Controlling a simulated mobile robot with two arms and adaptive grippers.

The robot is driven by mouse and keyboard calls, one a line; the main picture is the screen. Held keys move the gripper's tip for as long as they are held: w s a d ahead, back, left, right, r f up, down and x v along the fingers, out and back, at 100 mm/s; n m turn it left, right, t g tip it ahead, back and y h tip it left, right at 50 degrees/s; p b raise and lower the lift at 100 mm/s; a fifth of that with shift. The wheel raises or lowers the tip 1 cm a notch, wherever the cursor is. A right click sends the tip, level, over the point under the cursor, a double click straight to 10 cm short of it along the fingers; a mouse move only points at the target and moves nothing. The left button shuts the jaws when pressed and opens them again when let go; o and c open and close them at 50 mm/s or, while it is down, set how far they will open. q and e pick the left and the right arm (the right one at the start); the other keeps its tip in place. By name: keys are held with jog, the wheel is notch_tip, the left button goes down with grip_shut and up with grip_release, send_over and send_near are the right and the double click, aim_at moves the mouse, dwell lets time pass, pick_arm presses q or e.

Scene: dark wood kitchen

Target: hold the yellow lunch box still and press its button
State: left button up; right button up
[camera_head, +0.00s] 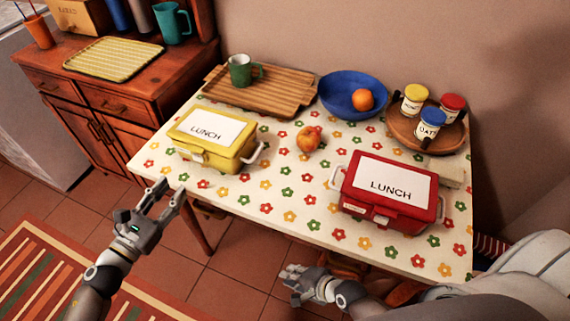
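The yellow lunch box (224,160) sits closed on the left part of the flowered table. Its lid has a white LUNCH label, and a pale handle sticks out at its right side. A small pale part shows on its front near the left corner; I cannot tell if this is the button. My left gripper (172,188) is open and empty, in front of the table's left front edge, below the box in the picture and apart from it. My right gripper (288,284) is in front of the table's front edge, far from the yellow box. Its finger opening is unclear.
A red lunch box (376,216) stands at the right front. A peach-like fruit (308,139) lies between the boxes. Behind are a slatted wooden tray (285,98) with a green mug (240,70), a blue bowl (338,96) with an orange, and a round tray (400,137) with jars.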

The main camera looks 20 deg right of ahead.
jog(key=w+a+r+m+t+y, duration=0.1)
jog(key=a+r+m+y, duration=0.2)
jog(key=r, duration=0.7)
jog(key=w+a+r+m+t+y, duration=0.1)
jog(key=a+r+m+y, duration=0.3)
jog(key=r, duration=0.6)
jog(key=w+d+r+n+t+h, duration=0.1)
jog(key=w+d+r+n+h, duration=0.1)
jog(key=w+d+r+n, duration=0.1)
jog(key=w+d+r+n+h, duration=0.3)
jog(key=w+r, duration=0.1)
jog(key=w, duration=0.1)
jog(key=w+d+r+n+t+h, duration=0.1)
jog(key=w+d+r+n+h, duration=0.1)
jog(key=w+d+r, duration=0.2)
jog(key=shift+w+r+n+t, duration=0.25)
jog(key=shift+w+n+t, duration=0.05)
jog(key=shift+n, duration=0.1)
jog(key=shift+w+d+h, duration=0.15)
jog(key=shift+w+h, duration=0.05)
jog(key=shift+h, duration=0.2)
jog(key=shift+w, duration=0.25)
jog(key=x, duration=1)
